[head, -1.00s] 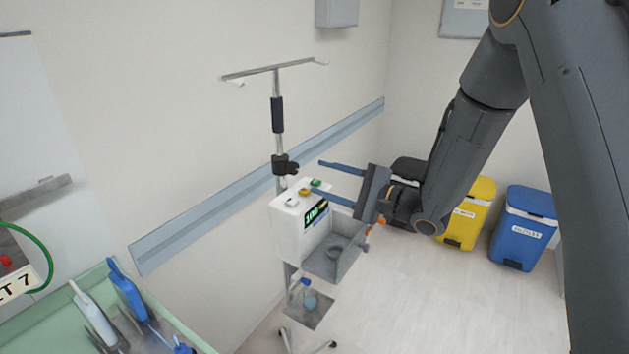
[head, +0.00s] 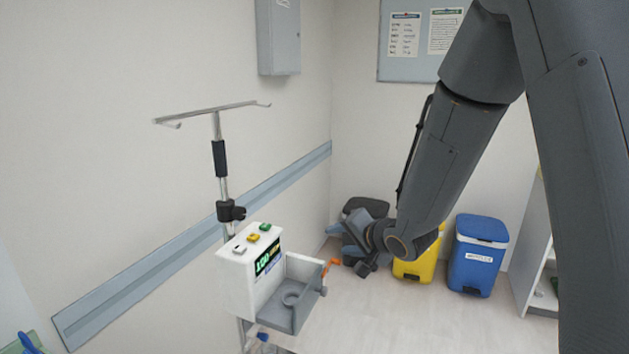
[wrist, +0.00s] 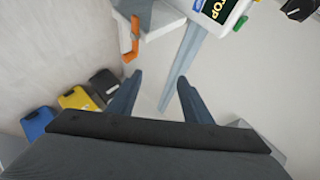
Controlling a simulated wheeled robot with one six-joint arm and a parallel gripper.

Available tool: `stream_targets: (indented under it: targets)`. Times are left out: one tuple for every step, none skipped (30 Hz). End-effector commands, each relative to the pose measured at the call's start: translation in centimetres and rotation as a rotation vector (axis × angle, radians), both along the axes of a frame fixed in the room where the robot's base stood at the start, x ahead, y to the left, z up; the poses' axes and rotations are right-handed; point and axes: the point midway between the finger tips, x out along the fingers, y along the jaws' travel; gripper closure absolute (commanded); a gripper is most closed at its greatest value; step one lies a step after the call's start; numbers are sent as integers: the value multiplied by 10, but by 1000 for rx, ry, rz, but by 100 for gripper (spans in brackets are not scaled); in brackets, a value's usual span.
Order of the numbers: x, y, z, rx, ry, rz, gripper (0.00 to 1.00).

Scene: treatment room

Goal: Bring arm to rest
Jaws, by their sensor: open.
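My gripper (head: 345,238) is at the end of my dark grey arm, right of the pump device in the head view. In the wrist view my gripper (wrist: 155,88) has its two fingers apart, with nothing between them. The white pump (head: 255,270) has a lit display, coloured buttons and a grey tray with an orange lever (head: 330,265). It also shows at the top of the wrist view (wrist: 222,12), apart from the fingers.
The pump is on a pole stand (head: 219,160) with a hooked crossbar. Black (head: 366,206), yellow (head: 417,262) and blue (head: 477,255) bins stand behind my gripper. A shelf unit (head: 535,262) is at the right. Floor between pump and shelf is clear.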

Motion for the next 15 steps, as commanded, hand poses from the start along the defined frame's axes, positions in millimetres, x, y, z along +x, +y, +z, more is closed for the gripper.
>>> stream_targets:
  targets:
    - [-7,-21,-9,-106,13,-15,55]
    - [-14,-32,-14,-174,28,-18,55]
    - [-24,-47,-21,-258,52,-16,55]
    - [-33,-58,-26,-320,77,-11,55]
    - [-42,-69,-31,-378,102,-4,55]
    - [-57,-81,-38,-449,141,11,55]
    - [-68,-90,-43,-499,173,28,55]
    - [-81,-98,-48,-547,206,48,55]
    - [-98,-108,-53,-603,253,81,55]
    - [-113,-114,-58,-640,289,109,55]
    - [-127,-119,-62,-671,327,140,55]
    - [-146,-124,-67,-708,374,184,55]
    - [-160,-128,-70,-731,407,220,55]
    - [-174,-130,-72,-748,437,256,55]
    - [-191,-131,-75,-764,474,304,55]
